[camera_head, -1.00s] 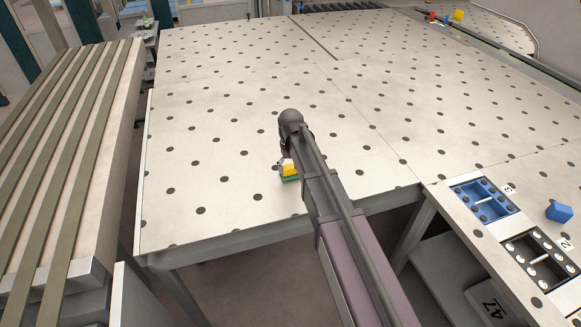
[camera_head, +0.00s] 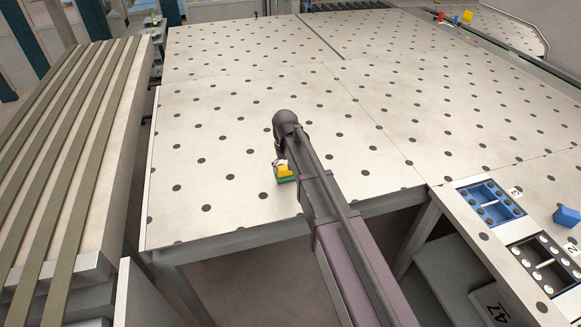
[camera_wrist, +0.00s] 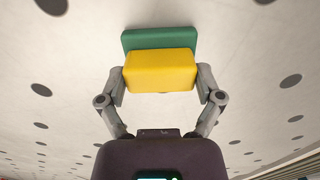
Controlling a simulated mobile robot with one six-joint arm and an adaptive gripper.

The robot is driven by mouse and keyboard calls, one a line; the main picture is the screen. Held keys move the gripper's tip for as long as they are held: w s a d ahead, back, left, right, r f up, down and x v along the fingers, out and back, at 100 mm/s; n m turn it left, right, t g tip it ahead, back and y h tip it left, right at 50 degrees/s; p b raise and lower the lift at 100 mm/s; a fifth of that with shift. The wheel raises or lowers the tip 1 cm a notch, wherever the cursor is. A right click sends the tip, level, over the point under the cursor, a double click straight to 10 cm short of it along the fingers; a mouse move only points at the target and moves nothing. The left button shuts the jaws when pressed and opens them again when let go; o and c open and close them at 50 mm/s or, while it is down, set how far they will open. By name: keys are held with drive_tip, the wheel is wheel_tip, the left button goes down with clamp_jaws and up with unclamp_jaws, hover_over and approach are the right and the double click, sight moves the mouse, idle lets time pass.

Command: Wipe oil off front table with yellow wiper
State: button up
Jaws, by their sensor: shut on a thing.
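The yellow wiper (camera_wrist: 160,72) has a yellow block on a green pad. In the wrist view my gripper (camera_wrist: 160,82) is shut on it, with one finger on each side of the yellow block. In the head view the wiper (camera_head: 284,170) shows just left of my arm, over the near part of the front table (camera_head: 215,150), a pale top with dark round dots. My arm hides part of the gripper there. I cannot tell whether the green pad touches the table. No oil patch stands out on the visible top; my arm hides part of it.
A slatted rack (camera_head: 75,150) stands left of the table across a narrow gap. At the right, a side bench holds a blue tray (camera_head: 490,203), a black tray (camera_head: 546,262) and a blue block (camera_head: 566,215). Small red and yellow items (camera_head: 460,17) lie far back right.

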drive_tip(key=shift+a+r, duration=0.1)
drive_tip(key=shift+r, duration=0.05)
idle(0.3)
wheel_tip(320, 180, up, 6)
drive_tip(key=p, duration=0.6)
idle(0.4)
drive_tip(key=shift+r+p, duration=1.4)
drive_tip(key=shift+p, duration=0.1)
drive_tip(key=shift+s, duration=0.1)
